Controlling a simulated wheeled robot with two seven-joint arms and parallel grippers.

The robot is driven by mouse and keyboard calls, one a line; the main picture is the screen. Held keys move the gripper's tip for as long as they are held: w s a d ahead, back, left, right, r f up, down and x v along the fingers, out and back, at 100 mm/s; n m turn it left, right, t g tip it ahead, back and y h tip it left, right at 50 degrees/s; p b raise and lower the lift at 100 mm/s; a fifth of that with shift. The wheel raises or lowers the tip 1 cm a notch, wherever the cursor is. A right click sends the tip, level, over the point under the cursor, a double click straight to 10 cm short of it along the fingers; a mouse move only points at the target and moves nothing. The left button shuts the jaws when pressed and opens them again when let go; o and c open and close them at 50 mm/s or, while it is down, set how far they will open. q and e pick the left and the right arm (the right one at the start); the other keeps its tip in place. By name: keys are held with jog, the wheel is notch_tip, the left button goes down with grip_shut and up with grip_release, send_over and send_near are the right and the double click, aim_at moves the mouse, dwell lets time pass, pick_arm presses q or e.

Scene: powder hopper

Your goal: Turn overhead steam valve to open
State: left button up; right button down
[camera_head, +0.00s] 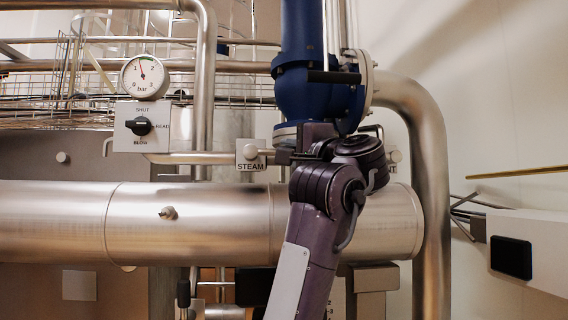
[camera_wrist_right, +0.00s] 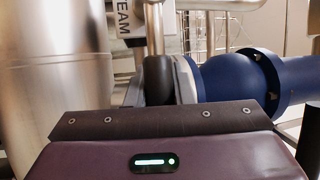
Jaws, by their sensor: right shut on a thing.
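The steam valve shows in the head view as a round pale hub (camera_head: 250,152) on a small plate marked STEAM, above the large steel pipe. Its short lever runs about level to the right, into my right gripper (camera_head: 284,157). In the right wrist view, the lever's steel rod (camera_wrist_right: 153,28) ends in a black grip (camera_wrist_right: 157,78). My right gripper is shut on that black grip, with a finger on each side. The STEAM plate (camera_wrist_right: 125,18) is partly cut off at the top there. My left gripper is in neither view.
A blue pipe body (camera_head: 303,92) stands right behind my right wrist. The large steel pipe (camera_head: 60,218) runs across below. A pressure gauge (camera_head: 144,77) and a black selector knob (camera_head: 140,126) are at the left. A second plate with a knob (camera_head: 391,157) is partly hidden behind my arm.

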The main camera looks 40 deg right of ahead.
jog(key=shift+a+f+m+b, duration=0.15)
jog(key=shift+f+m+b, duration=0.55)
jog(key=shift+m+b, duration=0.1)
jog(key=c, duration=1.4)
grip_release()
jog(key=shift+s, duration=0.1)
jog(key=shift+o, duration=0.7)
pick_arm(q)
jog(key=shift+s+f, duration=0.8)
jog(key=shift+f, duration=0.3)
pick_arm(e)
jog(key=shift+r, duration=0.15)
jog(key=shift+d, duration=0.2)
